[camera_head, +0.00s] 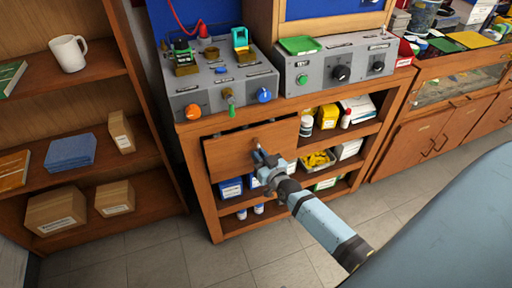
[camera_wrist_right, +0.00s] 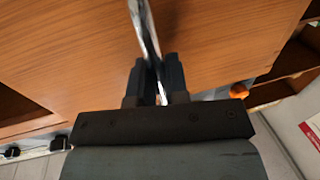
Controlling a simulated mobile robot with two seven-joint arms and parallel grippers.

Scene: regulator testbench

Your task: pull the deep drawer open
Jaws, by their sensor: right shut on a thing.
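The deep drawer has a plain wooden front (camera_head: 228,156) at the upper left of the workbench cabinet, under the bench top. The wooden front (camera_wrist_right: 225,40) also fills most of the right wrist view. My right gripper (camera_head: 261,157) is at the middle of this front. In the right wrist view my right gripper (camera_wrist_right: 157,72) is shut on a shiny metal handle (camera_wrist_right: 145,28), which stands out between the fingers. A dark gap shows above the front's top edge; how far the drawer stands out is hard to tell. My left gripper is not in view.
A grey control panel (camera_head: 220,88) with knobs stands on the bench above the drawer. Open shelves with a yellow bottle (camera_head: 327,116) and boxes are right of it. A wooden bookcase (camera_head: 150,157) stands at left. The tiled floor (camera_head: 270,266) before the cabinet is clear.

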